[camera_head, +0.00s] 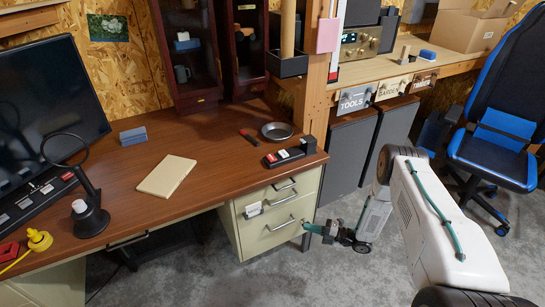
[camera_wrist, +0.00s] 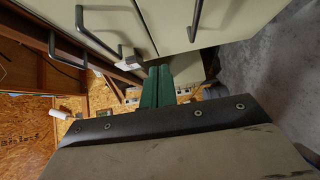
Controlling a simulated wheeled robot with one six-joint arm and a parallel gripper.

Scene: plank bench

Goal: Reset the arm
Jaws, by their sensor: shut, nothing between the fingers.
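My gripper (camera_head: 308,227) is low in front of the desk's cream drawer cabinet (camera_head: 262,240), near its right front edge. Its green fingers are together and hold nothing. In the wrist view the shut fingers (camera_wrist: 157,74) point toward the cream drawer fronts (camera_wrist: 110,22) and their dark handles (camera_wrist: 195,20). I cannot tell whether the fingertips touch the cabinet. My white and grey arm stretches in from the lower right of the head view.
The brown desk (camera_head: 215,165) carries a notebook (camera_head: 167,176), a metal bowl (camera_head: 277,131), a black stapler-like item (camera_head: 290,153) and a monitor (camera_head: 48,90). A blue and black chair (camera_head: 497,130) stands at the right. Grey carpet (camera_head: 325,275) is open below my gripper.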

